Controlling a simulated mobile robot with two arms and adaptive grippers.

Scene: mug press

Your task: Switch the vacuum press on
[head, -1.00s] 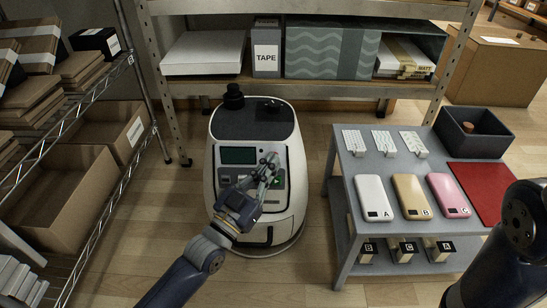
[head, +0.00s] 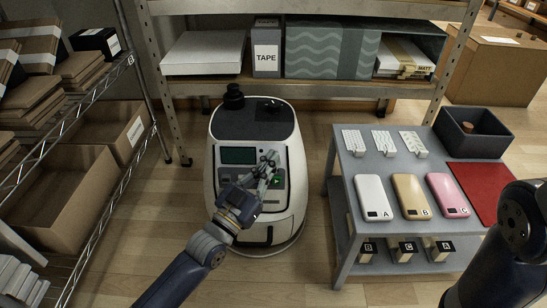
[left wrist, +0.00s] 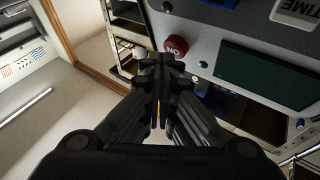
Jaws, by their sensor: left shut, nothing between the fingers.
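The vacuum press (head: 292,160) is a white rounded machine with a dark top, standing on the floor in the middle of the head view. Its front panel has a dark green display (head: 238,155) and a small green-marked key (head: 277,181). My left gripper (head: 269,160) is shut and empty over the panel's right side, hiding part of it. In the left wrist view, its closed fingertips (left wrist: 161,62) are beside a round red button (left wrist: 176,45) with white letters; I cannot tell whether they touch. The display also shows there (left wrist: 262,75). My right gripper is out of view.
A grey table (head: 345,185) with phones and a red mat (head: 483,190) stands right of the press. A wire shelf with cardboard boxes (head: 75,190) is at left. A metal shelf (head: 220,85) stands behind. Bare floor lies around the press.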

